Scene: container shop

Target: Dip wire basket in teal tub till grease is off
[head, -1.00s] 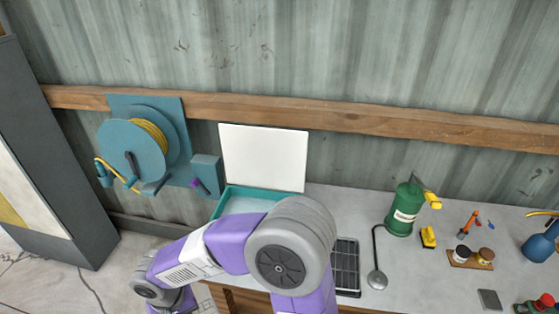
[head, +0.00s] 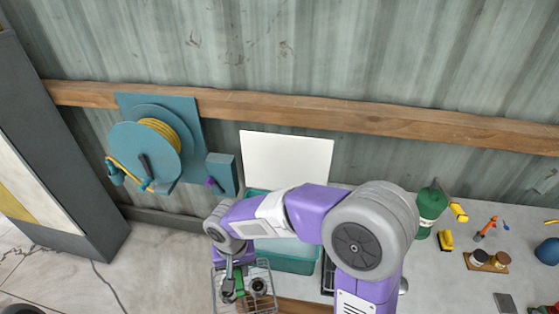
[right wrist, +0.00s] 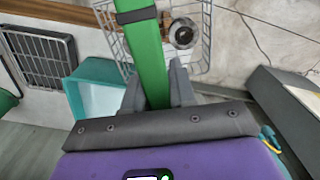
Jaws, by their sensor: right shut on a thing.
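The wire basket (head: 222,297) hangs in front of the bench at the bottom of the head view. It also shows in the right wrist view (right wrist: 207,38), with a round metal part (right wrist: 183,33) in it. My right gripper (head: 236,272) is shut on the basket's green handle (right wrist: 148,50). The teal tub (head: 292,264) stands on the bench to the right of the basket, partly hidden by my right arm; its white lid (head: 286,160) stands up behind it. The tub also shows in the right wrist view (right wrist: 78,101), apart from the basket. I cannot make out grease. My left gripper is out of view.
A dark grille tray (right wrist: 42,58) lies beside the tub. A teal hose reel (head: 150,150) is on the wall. Floor left of the basket looks clear.

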